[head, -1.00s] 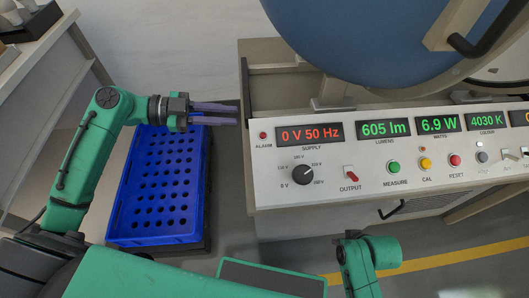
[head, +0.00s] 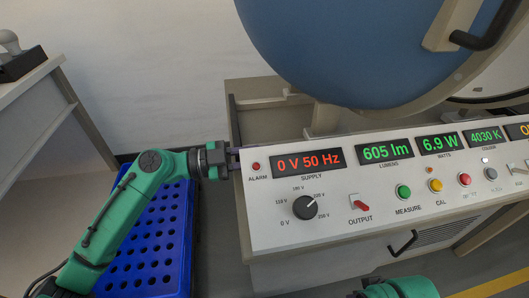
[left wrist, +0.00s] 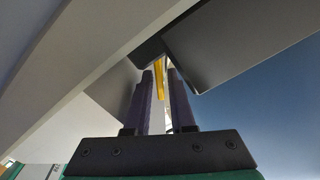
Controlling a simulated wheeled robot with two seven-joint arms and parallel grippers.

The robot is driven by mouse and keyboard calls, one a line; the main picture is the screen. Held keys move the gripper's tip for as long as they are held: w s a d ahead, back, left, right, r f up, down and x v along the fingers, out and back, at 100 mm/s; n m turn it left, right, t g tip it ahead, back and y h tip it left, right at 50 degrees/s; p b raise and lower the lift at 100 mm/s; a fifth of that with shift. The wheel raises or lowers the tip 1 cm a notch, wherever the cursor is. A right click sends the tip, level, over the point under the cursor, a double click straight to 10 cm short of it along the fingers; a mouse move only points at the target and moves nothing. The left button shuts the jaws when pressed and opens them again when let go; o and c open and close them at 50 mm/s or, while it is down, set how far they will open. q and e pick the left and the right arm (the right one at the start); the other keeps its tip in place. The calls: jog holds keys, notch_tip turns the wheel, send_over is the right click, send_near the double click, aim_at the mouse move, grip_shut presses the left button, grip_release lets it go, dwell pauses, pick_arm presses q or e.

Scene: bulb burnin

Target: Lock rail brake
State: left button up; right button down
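No part can be clearly identified as the rail brake. My left gripper (head: 234,158) is at the left end of the white control console (head: 262,215), beside the ALARM lamp; its fingertips are mostly hidden there in the head view. In the left wrist view its two dark purple fingers (left wrist: 161,78) stand apart with a gap between them. A narrow yellow piece (left wrist: 158,88) shows in that gap, under dark and grey panels; I cannot tell whether it lies between the fingers or beyond them. My right gripper is out of view.
The large blue sphere (head: 345,50) stands behind the console. The supply display (head: 308,162) reads 0 V 50 Hz. A blue perforated crate (head: 150,255) lies below my left arm. A side table (head: 35,95) is at the left.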

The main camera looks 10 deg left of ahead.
pick_arm(q)
jog(key=shift+w+d, duration=0.1)
jog(key=shift+d, duration=0.1)
grip_shut()
